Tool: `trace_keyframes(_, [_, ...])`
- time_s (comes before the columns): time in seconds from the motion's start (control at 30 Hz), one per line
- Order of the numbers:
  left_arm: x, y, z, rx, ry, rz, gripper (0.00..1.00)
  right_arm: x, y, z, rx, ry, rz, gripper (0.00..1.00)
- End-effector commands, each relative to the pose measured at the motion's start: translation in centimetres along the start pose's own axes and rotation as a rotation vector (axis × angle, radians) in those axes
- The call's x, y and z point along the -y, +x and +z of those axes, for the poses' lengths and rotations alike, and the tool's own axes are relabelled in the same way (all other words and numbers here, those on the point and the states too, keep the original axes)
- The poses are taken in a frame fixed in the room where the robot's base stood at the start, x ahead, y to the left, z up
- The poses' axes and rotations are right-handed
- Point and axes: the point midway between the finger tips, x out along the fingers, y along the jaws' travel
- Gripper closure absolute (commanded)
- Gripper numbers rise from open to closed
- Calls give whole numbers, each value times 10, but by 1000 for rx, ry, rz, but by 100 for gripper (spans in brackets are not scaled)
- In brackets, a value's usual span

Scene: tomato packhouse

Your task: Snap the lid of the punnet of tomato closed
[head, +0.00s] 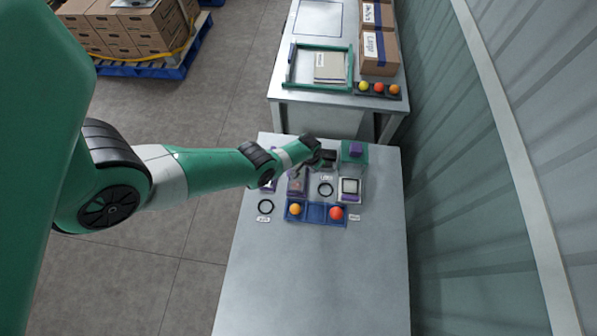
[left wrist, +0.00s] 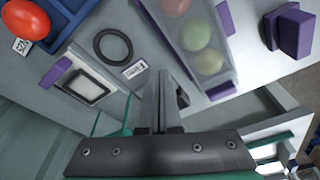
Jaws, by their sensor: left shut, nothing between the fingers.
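The clear punnet (head: 297,188) sits on the table left of the black ring, partly hidden by my left gripper in the head view. In the left wrist view the punnet (left wrist: 232,72) shows reddish, pale and green tomatoes (left wrist: 203,35) in a row under clear plastic, with purple tabs at its edges. I cannot tell how its lid sits. My left gripper (head: 299,174) is shut and empty, pointing down at the punnet's far end. Its fingers (left wrist: 163,85) show beside the punnet in the left wrist view; contact cannot be told. My right gripper is in neither view.
A blue tray (head: 316,214) holds an orange and a red tomato in front of the punnet. A black ring (head: 325,189) and a framed white pad (head: 350,186) lie to the right. A purple block (left wrist: 293,33) stands beside the punnet. The table's near half (head: 315,280) is clear.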

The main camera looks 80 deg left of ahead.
Motion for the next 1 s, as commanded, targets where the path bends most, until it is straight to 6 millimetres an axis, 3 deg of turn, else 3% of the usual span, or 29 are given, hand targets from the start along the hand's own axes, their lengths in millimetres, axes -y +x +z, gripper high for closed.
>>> trace_keyframes(0.33, [-2,-6,-4,-6,0,3,100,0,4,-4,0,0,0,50])
trace_keyframes(1.0, [-2,-82,-19,-7,0,4,100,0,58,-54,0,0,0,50])
